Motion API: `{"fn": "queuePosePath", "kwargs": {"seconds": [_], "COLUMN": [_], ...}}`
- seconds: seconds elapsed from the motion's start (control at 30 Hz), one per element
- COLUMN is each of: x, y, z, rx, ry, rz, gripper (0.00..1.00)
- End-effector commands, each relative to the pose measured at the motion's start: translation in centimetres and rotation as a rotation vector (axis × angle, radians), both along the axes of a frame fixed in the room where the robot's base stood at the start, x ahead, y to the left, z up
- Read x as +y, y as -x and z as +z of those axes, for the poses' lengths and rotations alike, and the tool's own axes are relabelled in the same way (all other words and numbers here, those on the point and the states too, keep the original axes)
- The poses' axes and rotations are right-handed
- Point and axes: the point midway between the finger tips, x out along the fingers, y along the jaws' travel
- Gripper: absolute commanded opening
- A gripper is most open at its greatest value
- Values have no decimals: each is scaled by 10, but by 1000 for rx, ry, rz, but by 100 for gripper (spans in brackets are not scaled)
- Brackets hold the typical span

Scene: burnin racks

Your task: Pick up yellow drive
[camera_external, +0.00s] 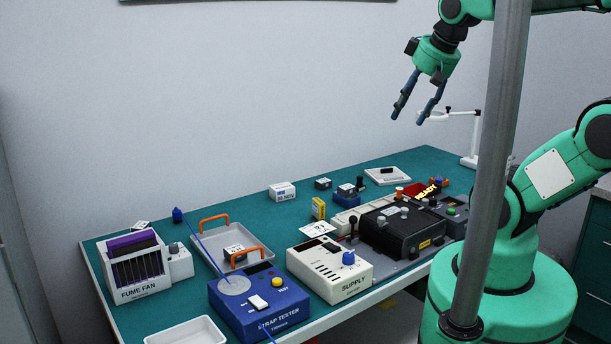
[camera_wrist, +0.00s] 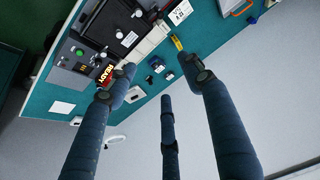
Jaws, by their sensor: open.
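The yellow drive (camera_external: 318,208) is a small upright yellow block on the green bench, near its middle, behind the white supply box. It also shows small in the wrist view (camera_wrist: 177,43), close to the tip of one finger. My gripper (camera_external: 411,110) is open and empty. It hangs high above the far part of the bench, up and to the right of the drive and well apart from it. In the wrist view the fingers (camera_wrist: 158,85) are spread, with nothing between them but the bench far below.
A blue strap tester (camera_external: 258,308), a white supply box (camera_external: 329,270) and a black machine (camera_external: 402,232) line the front. A grey tray (camera_external: 208,247) with orange handles and a fume fan (camera_external: 138,272) stand left. A grey pole (camera_external: 490,170) crosses before my arm.

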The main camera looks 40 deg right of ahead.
Motion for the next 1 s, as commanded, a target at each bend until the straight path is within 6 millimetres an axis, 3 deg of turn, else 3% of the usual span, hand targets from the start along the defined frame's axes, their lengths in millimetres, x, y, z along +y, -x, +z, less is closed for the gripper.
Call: {"fn": "queuePosePath", "kwargs": {"seconds": [0.27, 0.57, 1.0], "x": [1, 3, 6], "y": [-33, -96, -190], "z": [2, -5, -48], "rx": [45, 123, 241], "ry": [-8, -19, -35], "rz": [-12, -38, -81], "gripper": [51, 51, 51]}}
